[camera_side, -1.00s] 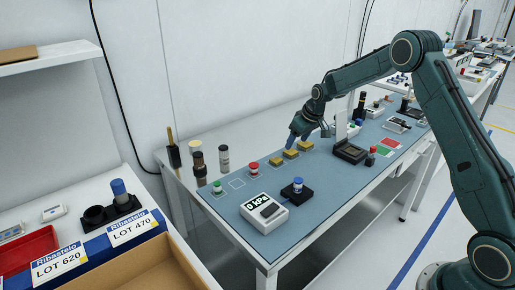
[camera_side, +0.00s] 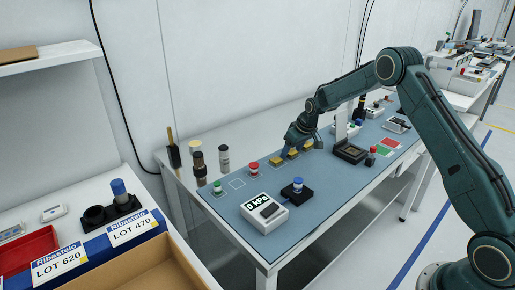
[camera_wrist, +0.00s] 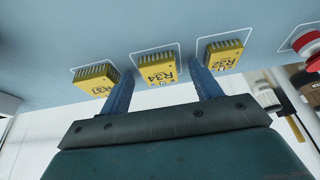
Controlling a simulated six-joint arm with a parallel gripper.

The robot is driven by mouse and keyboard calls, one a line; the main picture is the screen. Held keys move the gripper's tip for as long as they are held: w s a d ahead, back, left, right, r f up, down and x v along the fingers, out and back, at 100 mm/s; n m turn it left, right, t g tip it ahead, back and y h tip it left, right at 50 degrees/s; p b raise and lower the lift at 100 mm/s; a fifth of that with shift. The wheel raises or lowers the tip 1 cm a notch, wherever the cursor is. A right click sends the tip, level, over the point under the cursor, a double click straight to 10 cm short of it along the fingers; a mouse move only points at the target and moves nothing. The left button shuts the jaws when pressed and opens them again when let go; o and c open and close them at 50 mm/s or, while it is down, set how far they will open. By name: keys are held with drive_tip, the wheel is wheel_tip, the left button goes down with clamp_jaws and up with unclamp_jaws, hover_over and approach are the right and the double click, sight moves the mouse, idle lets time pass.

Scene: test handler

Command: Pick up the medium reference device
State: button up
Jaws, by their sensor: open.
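Three yellow reference devices with dark pin rows lie in a row inside white outlines on the blue mat. In the wrist view they read R31 (camera_wrist: 95,79) at left, R34 (camera_wrist: 158,70) in the middle and R32 (camera_wrist: 223,55) at right. They look similar in size here, and I cannot tell which is the medium one. My gripper (camera_wrist: 161,67) is open, with its two blue fingers on either side of R34. Contact with R34 cannot be made out. In the side view my gripper (camera_side: 301,148) is low over the row, partly hiding the devices.
A red button (camera_side: 253,168) stands left of the row, with a kPa gauge (camera_side: 264,212) in front. A dark socket (camera_side: 350,152) with an upright light panel stands close on the right. Dark cylinders (camera_side: 198,168) stand behind the mat's left end.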

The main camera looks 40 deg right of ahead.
sight(293, 152)
drive_tip(key=c, duration=1.1)
drive_tip(key=shift+r, duration=0.1)
wheel_tip(293, 152, up, 20)
drive_tip(key=shift+f, duration=0.1)
idle(0.6)
